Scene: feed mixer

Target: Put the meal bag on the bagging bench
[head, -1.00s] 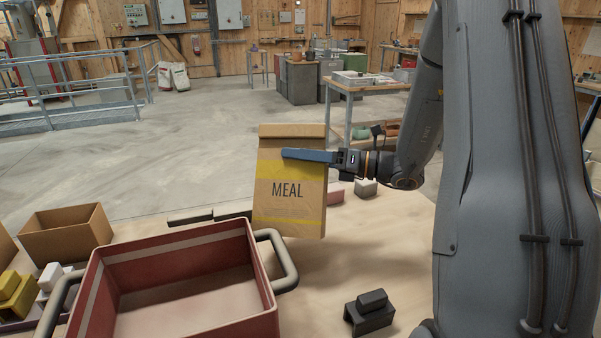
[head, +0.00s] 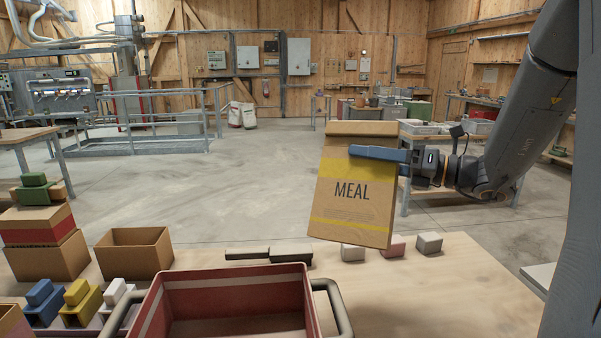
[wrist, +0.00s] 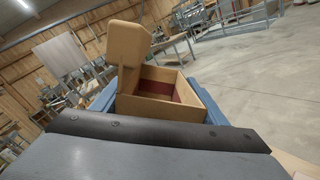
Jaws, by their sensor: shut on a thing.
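The meal bag (head: 350,190) is a tan paper bag with a folded top, yellow bands and the word MEAL. It hangs slightly tilted in the air, in the middle of the head view. My gripper (head: 378,153) comes from the right and is shut on its upper part, with a blue finger across the front. In the wrist view, tan surfaces show between my blue fingers (wrist: 160,105), but the printed face does not. A bench (head: 412,130) stands behind the bag, partly hidden by it and my arm. I cannot tell which surface is the bagging bench.
A pale wooden table (head: 440,300) lies in front, with a red tote (head: 235,285), an open cardboard box (head: 135,253), coloured blocks (head: 82,300), dark bars (head: 270,254) and small blocks (head: 428,243). Railings (head: 140,135) stand at the back left. The floor between is clear.

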